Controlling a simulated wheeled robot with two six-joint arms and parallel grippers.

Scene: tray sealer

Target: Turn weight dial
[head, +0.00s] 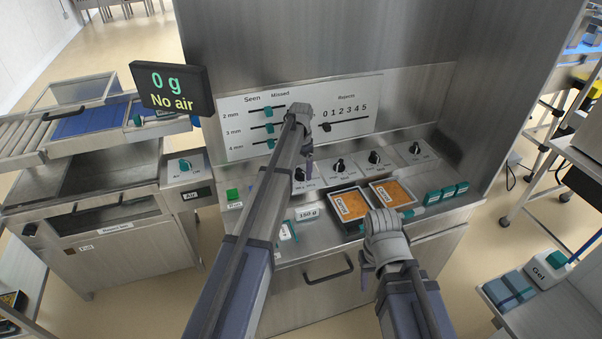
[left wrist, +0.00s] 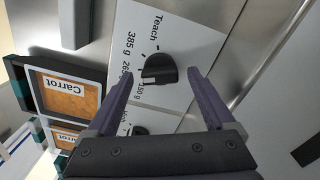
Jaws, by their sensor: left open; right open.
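The weight dial (left wrist: 158,70) is a black knob on a white plate marked Teach, 385 g, 265 g and 150 g. In the left wrist view my left gripper (left wrist: 158,80) is open, with one finger on each side of the knob and gaps between. Its exact setting is hard to read. In the head view the dial (head: 299,174) is the leftmost of the row of black knobs, just below my left gripper (head: 308,154). My right gripper (head: 367,272) is open, low in front of the counter's front edge. The display (head: 170,88) reads "0 g" and "No air".
A panel with sliders (head: 300,115) stands behind. An Air switch (head: 185,165) is at left, a Gel bottle (head: 546,270) at right.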

